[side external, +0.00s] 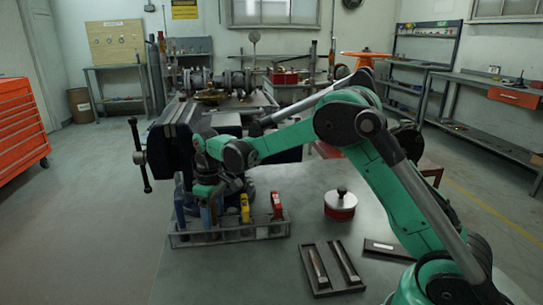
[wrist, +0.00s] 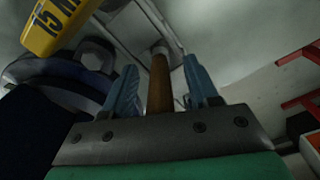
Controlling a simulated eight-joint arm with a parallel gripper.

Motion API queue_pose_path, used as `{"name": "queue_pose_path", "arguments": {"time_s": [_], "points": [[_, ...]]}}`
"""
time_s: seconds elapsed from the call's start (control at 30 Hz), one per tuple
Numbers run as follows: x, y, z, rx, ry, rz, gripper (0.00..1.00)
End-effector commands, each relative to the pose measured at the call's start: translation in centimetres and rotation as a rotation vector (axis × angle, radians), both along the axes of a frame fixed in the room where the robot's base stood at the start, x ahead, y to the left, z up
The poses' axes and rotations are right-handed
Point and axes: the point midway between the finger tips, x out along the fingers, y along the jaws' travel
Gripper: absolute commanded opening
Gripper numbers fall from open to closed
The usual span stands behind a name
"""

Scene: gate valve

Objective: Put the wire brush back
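The wire brush's brown handle (wrist: 160,82) stands between the two blue fingers of my gripper (wrist: 162,88) in the wrist view. A gap shows on each side of the handle, so the fingers look open around it. A pale part shows at its far end; bristles are not visible. In the side view my gripper (side external: 212,212) points down into the left part of a grey rack (side external: 262,233), and the brush cannot be made out there. The rack holds a blue-handled tool (side external: 181,212), a yellow tool (side external: 245,208) and a red tool (side external: 277,206).
A large vise (side external: 172,150) stands close behind and left of my gripper. A red tin with a black knob (side external: 340,205), a dark tray with two bars (side external: 331,268) and a flat dark plate (side external: 388,249) lie to the right. The yellow tool (wrist: 55,25) is close in the wrist view.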

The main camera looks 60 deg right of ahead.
Motion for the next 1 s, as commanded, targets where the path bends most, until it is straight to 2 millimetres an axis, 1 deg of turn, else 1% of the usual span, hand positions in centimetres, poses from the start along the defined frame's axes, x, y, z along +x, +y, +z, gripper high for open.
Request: {"name": "queue_pose_path", "arguments": {"time_s": [0.2,0.27,0.33,0.43,0.6,0.73,0.9,1.0], "points": [[0.0,0.0,0.1,0.000,0.000,0.000,0.53],[0.0,0.0,0.4,0.000,0.000,0.000,0.53],[0.0,0.0,1.1,0.000,0.000,0.000,0.53],[-0.1,0.0,3.0,0.000,0.000,0.000,0.53],[-0.2,0.0,6.9,0.000,0.000,0.000,0.53],[-0.2,-0.1,9.5,0.000,0.000,0.000,0.53],[-0.2,-0.1,11.5,0.000,0.000,0.000,0.53],[-0.3,-0.1,12.2,0.000,-0.002,-0.001,0.53]]}}
